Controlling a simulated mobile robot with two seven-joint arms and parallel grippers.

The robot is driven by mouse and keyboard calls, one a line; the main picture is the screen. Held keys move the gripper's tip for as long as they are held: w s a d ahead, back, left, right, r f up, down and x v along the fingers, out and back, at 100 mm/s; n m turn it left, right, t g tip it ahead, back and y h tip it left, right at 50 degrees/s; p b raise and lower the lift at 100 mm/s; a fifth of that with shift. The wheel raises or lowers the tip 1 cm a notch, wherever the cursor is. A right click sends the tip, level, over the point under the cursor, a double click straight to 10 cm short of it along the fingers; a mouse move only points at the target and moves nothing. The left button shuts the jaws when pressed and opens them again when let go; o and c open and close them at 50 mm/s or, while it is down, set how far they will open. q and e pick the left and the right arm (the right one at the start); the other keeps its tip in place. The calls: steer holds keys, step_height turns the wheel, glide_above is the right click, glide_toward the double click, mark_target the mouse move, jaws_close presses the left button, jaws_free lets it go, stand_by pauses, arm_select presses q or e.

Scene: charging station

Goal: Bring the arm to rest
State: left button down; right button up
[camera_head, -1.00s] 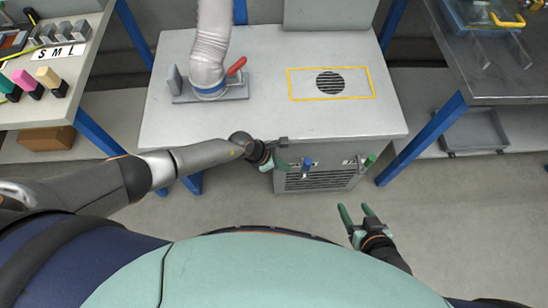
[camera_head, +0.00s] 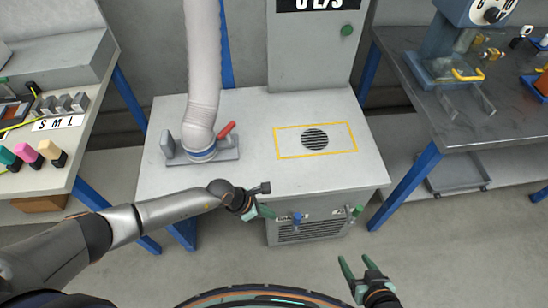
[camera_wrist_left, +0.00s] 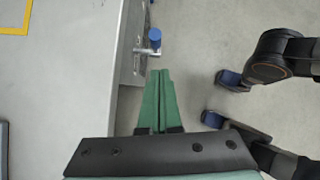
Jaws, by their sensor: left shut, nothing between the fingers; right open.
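My left gripper (camera_head: 268,212) is at the front edge of the central grey bench, close to a blue-handled valve (camera_head: 297,218) on the bench's front. In the left wrist view its green fingers (camera_wrist_left: 162,77) lie together with nothing between them, and the blue valve handle (camera_wrist_left: 155,36) shows just past their tips. I cannot tell from the views whether they touch. My right gripper (camera_head: 357,262) is open and empty over the floor, in front of the bench at the lower right. My left arm reaches in from the lower left.
The bench top (camera_head: 260,175) carries a hose (camera_head: 203,65) on a base with a red lever (camera_head: 226,130) and a yellow-outlined vent (camera_head: 316,139). A green-handled valve (camera_head: 357,211) is right of the blue one. Side tables stand left (camera_head: 60,170) and right (camera_head: 400,85). The floor in front is clear.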

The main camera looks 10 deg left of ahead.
arm_select(q)
steer(key=s+d+r+n+t+h, duration=0.1)
steer(key=s+d+r+n+h, duration=0.35)
steer(key=d+r+n, duration=0.4)
step_height(320, 180, up, 5)
steer(key=w+n+t+h+p, duration=0.15)
steer(key=n+t, duration=0.45)
steer(key=n, duration=0.6)
steer(key=s+a+f+n+y, duration=0.2)
steer(key=s+a+n+y, duration=0.2)
steer(key=a+n, duration=0.5)
steer(key=s+a+f+n+y, duration=0.3)
steer(key=a+n, duration=0.6)
steer(key=n, duration=0.8)
steer(key=s+y, duration=0.2)
steer(key=shift+s+a+y+p, duration=0.25)
steer(key=shift+y+p, duration=0.05)
steer(key=shift+p, duration=0.1)
steer(key=shift+f, duration=0.1)
